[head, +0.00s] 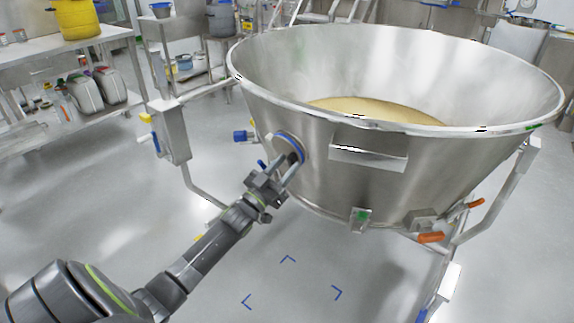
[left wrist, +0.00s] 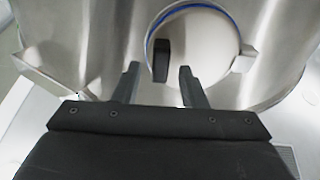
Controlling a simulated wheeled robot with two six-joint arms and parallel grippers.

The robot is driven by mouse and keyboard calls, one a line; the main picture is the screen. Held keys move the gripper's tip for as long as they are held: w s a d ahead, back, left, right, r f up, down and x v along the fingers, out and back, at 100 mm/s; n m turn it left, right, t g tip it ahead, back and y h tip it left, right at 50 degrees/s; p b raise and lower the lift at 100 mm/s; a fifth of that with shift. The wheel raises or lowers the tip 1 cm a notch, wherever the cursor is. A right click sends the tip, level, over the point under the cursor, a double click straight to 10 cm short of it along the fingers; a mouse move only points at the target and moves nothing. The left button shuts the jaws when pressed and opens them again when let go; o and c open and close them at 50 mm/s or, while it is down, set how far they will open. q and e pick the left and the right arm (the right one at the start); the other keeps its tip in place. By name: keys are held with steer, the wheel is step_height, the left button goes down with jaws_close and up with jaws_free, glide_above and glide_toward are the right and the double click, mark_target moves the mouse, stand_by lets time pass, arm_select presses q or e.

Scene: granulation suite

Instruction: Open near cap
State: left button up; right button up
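The near cap (head: 287,143) is a round cover with a blue ring on the near side wall of the large steel bowl (head: 262,112). In the left wrist view the cap (left wrist: 205,50) shows a pale disc, part of the blue ring and an upright black handle (left wrist: 162,60). My left gripper (head: 282,172) is at the cap in the head view. In the left wrist view its two fingers (left wrist: 159,72) stand apart, with the handle just beyond and between their tips. Whether they touch it, I cannot tell. My right gripper is out of view.
The bowl holds pale yellow material (head: 380,110) and sits on a steel frame with legs. A valve with orange handles (head: 431,238) is at its lower right. A bench with a yellow bucket (head: 76,18) and grey canisters stands at left. The floor before the bowl is clear.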

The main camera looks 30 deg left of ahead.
arm_select(q)
steer(key=shift+w+r, duration=0.2)
steer(key=shift+w, duration=0.25)
jaws_close()
